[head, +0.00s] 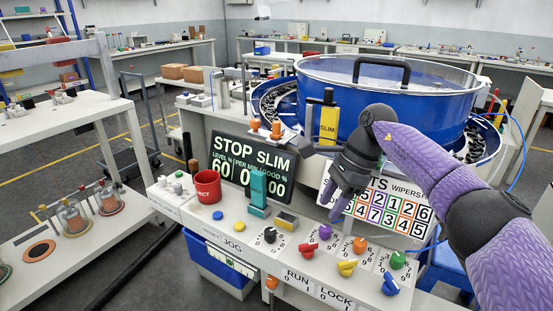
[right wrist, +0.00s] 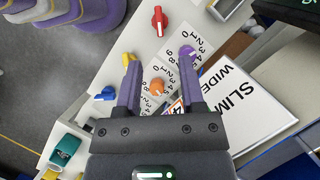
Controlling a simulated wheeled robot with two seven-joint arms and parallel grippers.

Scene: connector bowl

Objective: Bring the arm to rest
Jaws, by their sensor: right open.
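My right arm (head: 490,235), with purple covers, comes in from the right of the head view. Its dark right gripper (head: 332,204) hangs over the front of the console, pointing down. In the right wrist view the two purple fingers of this gripper (right wrist: 159,62) are spread apart, with nothing between the tips. An orange knob (right wrist: 156,87) shows below, between the fingers, and a purple knob (right wrist: 187,52) lies close by the right finger. No contact with a knob can be made out. My left gripper is not in view.
The blue bowl (head: 375,108) with a clear lid stands behind the gripper. The console front carries a red cup (head: 208,187), a teal block (head: 258,188) and several coloured knobs. A screen reads STOP SLIM (head: 250,150). A blue bin (head: 217,266) is below the console.

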